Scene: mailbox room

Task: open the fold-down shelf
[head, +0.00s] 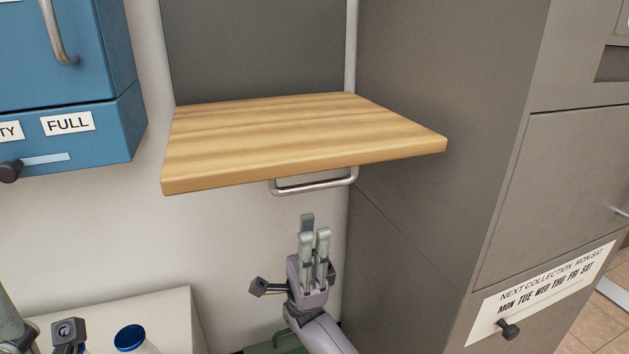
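The fold-down shelf (300,138) is a light wooden board in the head view. It stands out from the wall, folded down and roughly level, in front of a dark grey panel (255,50). A metal bar handle (315,186) hangs under its front edge. My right gripper (314,235) points up below the handle and looks apart from it. Its fingers are close together and seen nearly along their line, so I cannot tell if they are open. Nothing shows between them.
A blue box (95,135) with a FULL label hangs on the wall at the left. A large grey cabinet (440,70) stands close at the right of the shelf. A white surface (165,310) with a blue-capped bottle (130,338) is at the lower left. The board's top is bare.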

